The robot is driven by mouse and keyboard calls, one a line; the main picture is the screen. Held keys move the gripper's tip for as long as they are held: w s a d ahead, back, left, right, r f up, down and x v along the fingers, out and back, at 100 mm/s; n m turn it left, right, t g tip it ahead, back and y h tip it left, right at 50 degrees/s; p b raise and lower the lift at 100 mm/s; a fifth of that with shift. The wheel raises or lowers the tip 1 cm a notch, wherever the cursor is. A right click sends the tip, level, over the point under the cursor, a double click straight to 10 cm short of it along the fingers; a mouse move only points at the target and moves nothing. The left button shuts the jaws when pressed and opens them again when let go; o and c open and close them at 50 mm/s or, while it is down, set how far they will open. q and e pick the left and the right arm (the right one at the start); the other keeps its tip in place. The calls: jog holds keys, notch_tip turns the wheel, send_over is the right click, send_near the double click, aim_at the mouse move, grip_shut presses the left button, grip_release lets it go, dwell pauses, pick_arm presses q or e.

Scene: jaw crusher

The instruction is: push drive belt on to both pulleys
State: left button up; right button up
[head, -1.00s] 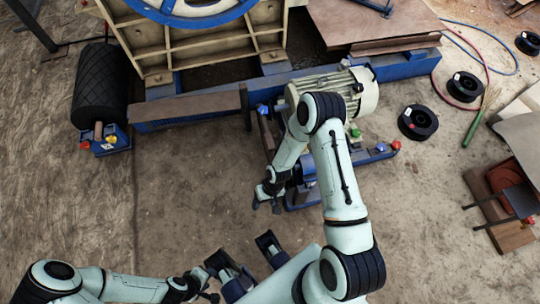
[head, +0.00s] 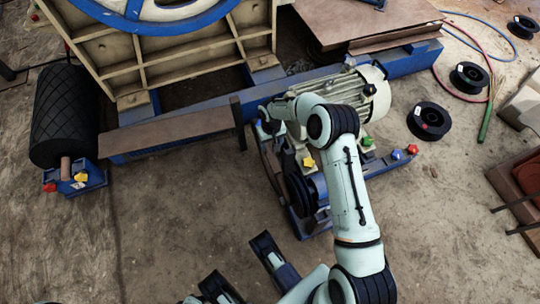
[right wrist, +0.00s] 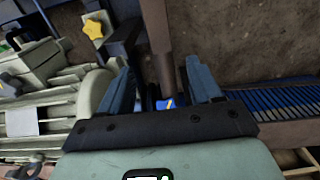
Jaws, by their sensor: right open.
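A large wheel with a blue rim (head: 160,18) stands at the top left of the head view, on the cream crusher body. A black grooved pulley (head: 299,190) sits low on the blue frame beside the motor (head: 368,92). I cannot pick out the drive belt for certain. My right gripper (head: 268,119) is at the left end of the motor, partly hidden by its own arm. In the right wrist view its fingers (right wrist: 160,88) are apart, with a brown-grey bar (right wrist: 160,45) showing beyond the gap; contact cannot be told.
A brown plank (head: 175,132) with a dark upright end lies along the blue beam. A black roller (head: 65,112) stands at the left. Black spools (head: 428,121), a red hose and a blue hose lie at the right. The dirt floor in front is mostly open.

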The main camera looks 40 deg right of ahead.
aim_at(271, 156)
notch_tip(271, 156, down, 8)
jog(key=shift+f+b, duration=0.25)
jog(key=shift+b, duration=0.85)
pick_arm(q)
jog(key=s+f+g, duration=0.2)
jog(key=s+f, duration=0.1)
jog(key=s, duration=0.2)
jog(key=shift+s+a, duration=0.2)
jog(key=shift+a, duration=0.1)
pick_arm(e)
jog(key=shift+f, duration=0.65)
